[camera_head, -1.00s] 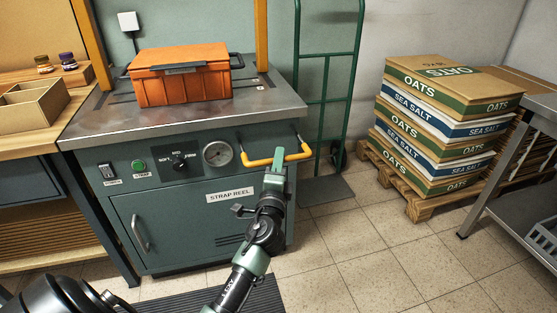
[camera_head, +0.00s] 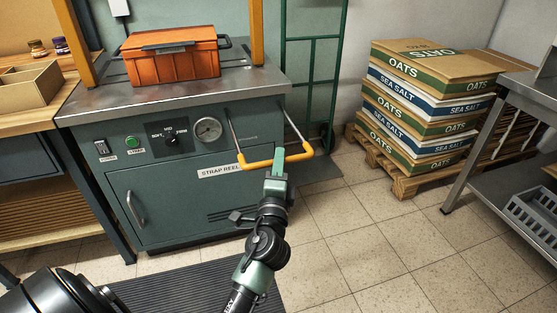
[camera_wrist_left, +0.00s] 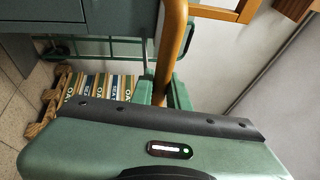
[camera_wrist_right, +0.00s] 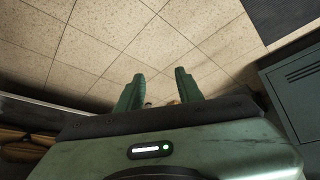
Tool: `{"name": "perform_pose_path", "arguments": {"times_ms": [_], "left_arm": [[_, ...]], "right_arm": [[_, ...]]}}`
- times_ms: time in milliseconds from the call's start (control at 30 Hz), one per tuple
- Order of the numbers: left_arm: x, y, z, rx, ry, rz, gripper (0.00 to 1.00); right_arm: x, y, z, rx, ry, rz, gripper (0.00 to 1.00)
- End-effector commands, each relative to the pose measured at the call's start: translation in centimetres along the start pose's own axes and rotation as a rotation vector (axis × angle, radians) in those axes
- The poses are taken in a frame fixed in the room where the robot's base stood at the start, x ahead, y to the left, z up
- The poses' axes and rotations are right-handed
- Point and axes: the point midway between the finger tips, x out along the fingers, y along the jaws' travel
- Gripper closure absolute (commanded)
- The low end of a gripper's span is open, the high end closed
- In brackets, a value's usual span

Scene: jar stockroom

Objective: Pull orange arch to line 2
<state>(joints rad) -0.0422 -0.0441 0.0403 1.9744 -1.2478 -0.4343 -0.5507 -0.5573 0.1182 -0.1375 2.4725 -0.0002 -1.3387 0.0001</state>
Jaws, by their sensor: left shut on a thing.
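The orange arch (camera_head: 277,158) is a U-shaped pull handle on two metal rods at the front right of the grey-green strapping machine (camera_head: 175,190). The rods stand well out from the machine's front. In the left wrist view, the orange bar (camera_wrist_left: 171,50) passes between my green fingers. No line marks are readable on the rods. My right gripper (camera_wrist_right: 158,92) shows only in its own wrist view, open, with floor tiles beyond it.
An orange case (camera_head: 172,58) sits on the machine's steel top. A green hand truck (camera_head: 313,90) stands behind. Tiled floor lies clear between.

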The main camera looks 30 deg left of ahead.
Motion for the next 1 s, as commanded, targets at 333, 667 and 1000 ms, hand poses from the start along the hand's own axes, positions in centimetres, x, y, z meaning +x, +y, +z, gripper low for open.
{"name": "perform_pose_path", "arguments": {"times_ms": [333, 667, 1000], "left_arm": [[-0.2, 0.3, -0.2, -0.001, 0.005, 0.006, 0.62], [-1.8, 0.4, -0.2, -0.001, 0.005, 0.006, 0.62], [-7.0, 0.5, -0.2, -0.001, 0.006, 0.007, 0.62]], "right_arm": [[0.0, 0.0, 0.0, 0.0, 0.0, 0.0, 0.64], [0.3, -0.1, -0.7, -0.001, 0.038, -0.003, 0.64], [0.5, -0.8, -6.5, -0.006, 0.299, -0.017, 0.64]]}}
